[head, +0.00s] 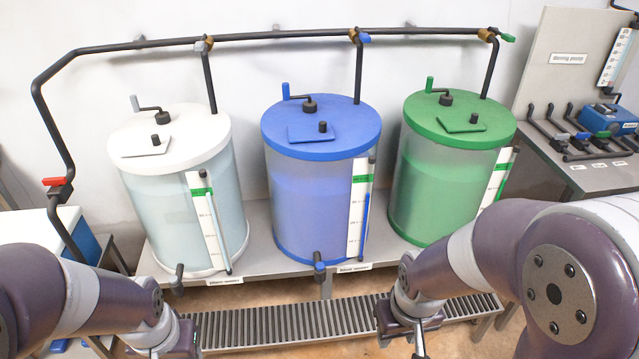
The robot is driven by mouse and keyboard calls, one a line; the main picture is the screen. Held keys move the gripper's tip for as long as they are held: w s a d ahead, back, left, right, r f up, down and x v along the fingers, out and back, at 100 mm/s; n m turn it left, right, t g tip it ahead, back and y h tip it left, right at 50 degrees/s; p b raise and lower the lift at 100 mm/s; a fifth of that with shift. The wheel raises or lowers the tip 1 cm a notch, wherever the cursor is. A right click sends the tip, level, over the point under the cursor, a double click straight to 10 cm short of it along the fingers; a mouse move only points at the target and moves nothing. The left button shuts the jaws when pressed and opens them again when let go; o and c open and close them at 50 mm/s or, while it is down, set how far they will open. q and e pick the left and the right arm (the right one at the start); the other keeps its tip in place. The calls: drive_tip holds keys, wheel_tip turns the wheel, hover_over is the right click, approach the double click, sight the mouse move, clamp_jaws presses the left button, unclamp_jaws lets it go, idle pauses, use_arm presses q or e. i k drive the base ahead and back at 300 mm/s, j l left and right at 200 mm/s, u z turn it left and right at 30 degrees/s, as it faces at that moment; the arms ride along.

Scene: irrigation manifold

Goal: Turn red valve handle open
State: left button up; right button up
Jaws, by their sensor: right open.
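The red valve handle (54,181) sits on the black pipe (50,120) at the far left, where the pipe runs down the wall. The handle lies roughly crosswise to the pipe there. My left gripper (160,352) is at the bottom left, below and to the right of the red handle and well apart from it. Its fingertips are cut off by the picture's lower edge. My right gripper (418,345) is open at the bottom, right of centre, far from the handle. It points downward and holds nothing that I can see.
White (180,215), blue (310,205) and green (440,190) tanks stand on a grey bench. Blue (365,38) and green (508,38) handles sit on the overhead pipe. A side table (590,178) stands right. A floor grate (290,325) runs in front.

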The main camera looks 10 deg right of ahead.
sight(56, 182)
drive_tip(key=u, duration=1.25)
